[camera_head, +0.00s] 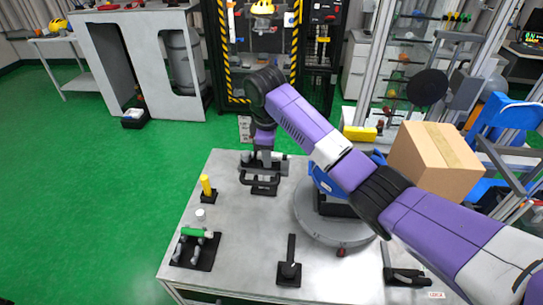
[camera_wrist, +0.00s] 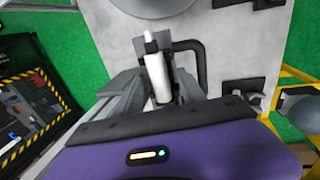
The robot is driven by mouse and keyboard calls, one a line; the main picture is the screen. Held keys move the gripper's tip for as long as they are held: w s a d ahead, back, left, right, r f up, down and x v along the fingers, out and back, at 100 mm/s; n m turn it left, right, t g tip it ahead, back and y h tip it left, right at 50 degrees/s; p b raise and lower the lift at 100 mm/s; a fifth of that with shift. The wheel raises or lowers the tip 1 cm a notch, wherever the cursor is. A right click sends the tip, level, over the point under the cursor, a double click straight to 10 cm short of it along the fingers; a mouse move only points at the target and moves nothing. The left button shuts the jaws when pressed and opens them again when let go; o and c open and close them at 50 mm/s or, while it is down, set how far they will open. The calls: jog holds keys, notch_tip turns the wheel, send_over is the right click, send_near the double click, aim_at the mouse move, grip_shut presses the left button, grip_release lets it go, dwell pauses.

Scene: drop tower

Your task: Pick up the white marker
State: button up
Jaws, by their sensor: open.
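The white marker (camera_wrist: 159,82) shows in the wrist view as a pale cylinder with a narrower end pointing away from me. It lies between the two grey fingers of my gripper (camera_wrist: 160,92). The fingers are open, one on each side of it. I cannot tell whether either finger touches it. A dark holder sits around its far end. In the head view my gripper (camera_head: 263,155) is low at the far edge of the grey table (camera_head: 240,215), and the marker is hard to make out there.
A black handle (camera_head: 262,182) stands just in front of my gripper. A yellow cylinder (camera_head: 206,186), a small white cylinder (camera_head: 200,214) and a green-bodied item on a black base (camera_head: 196,233) stand at left. A round grey turntable (camera_head: 324,226) and a cardboard box (camera_head: 433,160) are at right.

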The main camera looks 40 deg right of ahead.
grip_shut()
